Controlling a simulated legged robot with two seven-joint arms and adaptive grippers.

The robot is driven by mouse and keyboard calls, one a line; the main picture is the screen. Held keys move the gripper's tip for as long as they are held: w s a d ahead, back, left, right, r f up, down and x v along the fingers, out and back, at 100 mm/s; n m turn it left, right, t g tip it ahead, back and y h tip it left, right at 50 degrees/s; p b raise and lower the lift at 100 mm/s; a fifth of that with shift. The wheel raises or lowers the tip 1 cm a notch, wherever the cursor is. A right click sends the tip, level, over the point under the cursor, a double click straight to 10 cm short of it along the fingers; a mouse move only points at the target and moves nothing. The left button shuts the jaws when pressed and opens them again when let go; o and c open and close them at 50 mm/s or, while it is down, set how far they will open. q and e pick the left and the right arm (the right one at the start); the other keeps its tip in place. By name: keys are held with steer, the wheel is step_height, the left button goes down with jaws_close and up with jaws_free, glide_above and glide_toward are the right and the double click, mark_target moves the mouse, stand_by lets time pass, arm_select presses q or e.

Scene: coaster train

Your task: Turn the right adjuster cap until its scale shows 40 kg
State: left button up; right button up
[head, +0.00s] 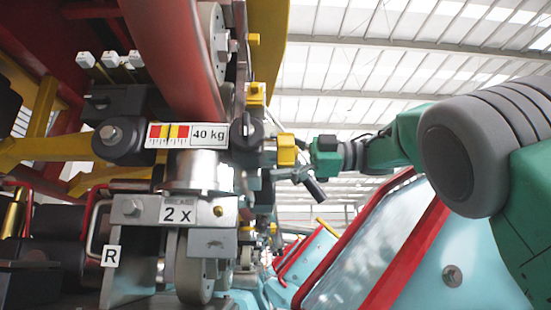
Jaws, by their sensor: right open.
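A plate marked "R" (110,256) is at the lower left. My right gripper (308,182) is open, to the right of the cylinder and apart from it, with dark fingers partly confused with the hardware behind. My left gripper is not in view.
A plate marked "2 X" (180,214) is below the cylinder, above a grey wheel (195,265). A thick red rail (180,55) runs above. A blue car with a red frame (375,240) fills the lower right. Yellow beams stand at the left and top.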

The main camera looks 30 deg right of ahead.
steer(key=v, duration=0.7)
steer(key=shift+d, duration=0.4)
steer(key=shift+a, duration=0.25)
steer(key=shift+d+f, duration=0.15)
steer(key=shift+f, duration=0.05)
